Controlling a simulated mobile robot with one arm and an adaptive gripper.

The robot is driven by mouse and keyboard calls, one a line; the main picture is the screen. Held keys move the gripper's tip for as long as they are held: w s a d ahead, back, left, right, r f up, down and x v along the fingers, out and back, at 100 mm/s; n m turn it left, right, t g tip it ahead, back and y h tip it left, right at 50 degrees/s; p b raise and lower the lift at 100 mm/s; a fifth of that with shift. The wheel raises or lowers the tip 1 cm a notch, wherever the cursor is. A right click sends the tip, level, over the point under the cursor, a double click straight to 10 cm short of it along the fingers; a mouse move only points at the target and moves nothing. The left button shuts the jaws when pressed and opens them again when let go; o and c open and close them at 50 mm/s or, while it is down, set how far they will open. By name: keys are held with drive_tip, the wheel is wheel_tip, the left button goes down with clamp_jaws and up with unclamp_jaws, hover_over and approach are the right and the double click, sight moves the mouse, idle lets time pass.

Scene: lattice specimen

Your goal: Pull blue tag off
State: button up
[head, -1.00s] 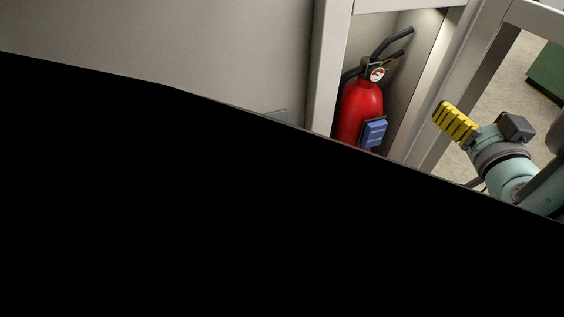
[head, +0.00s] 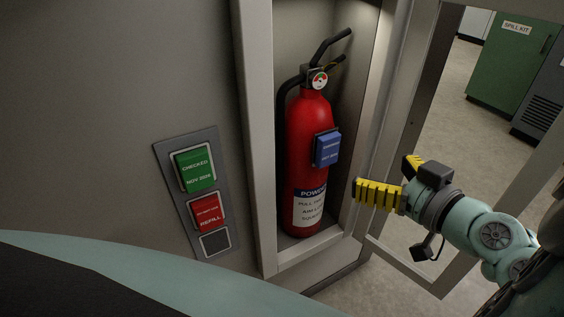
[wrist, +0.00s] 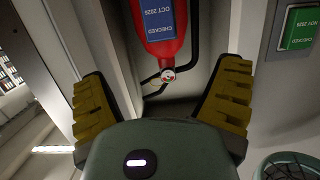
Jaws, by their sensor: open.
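The blue tag (head: 328,149) is fixed on the right side of a red fire extinguisher (head: 309,121), which stands upright in a wall cabinet. In the wrist view the tag (wrist: 158,18) shows upside down on the extinguisher (wrist: 160,47), near the top edge and between the directions of my two fingers. My gripper (head: 384,180) has yellow ribbed fingers and is just right of the cabinet opening, apart from the tag and lower than it. In the wrist view my gripper (wrist: 162,103) is open with nothing between its fingers.
The cabinet frame (head: 253,150) borders the extinguisher, and an open framed door (head: 410,110) stands behind my gripper. Left of the cabinet, a grey panel (head: 165,160) holds a green tag (head: 195,170), a red tag (head: 208,213) and an empty dark slot (head: 215,244). A green spill kit cabinet (head: 513,65) stands farther back.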

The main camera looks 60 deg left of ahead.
approach(331, 145)
drive_tip(key=shift+p+x, duration=0.45)
drive_tip(key=shift+x, duration=3.8)
drive_tip(key=shift+a+f, duration=0.15)
drive_tip(key=shift+a, duration=0.6)
drive_tip(key=shift+w+d, duration=0.1)
drive_tip(key=c, duration=1.2)
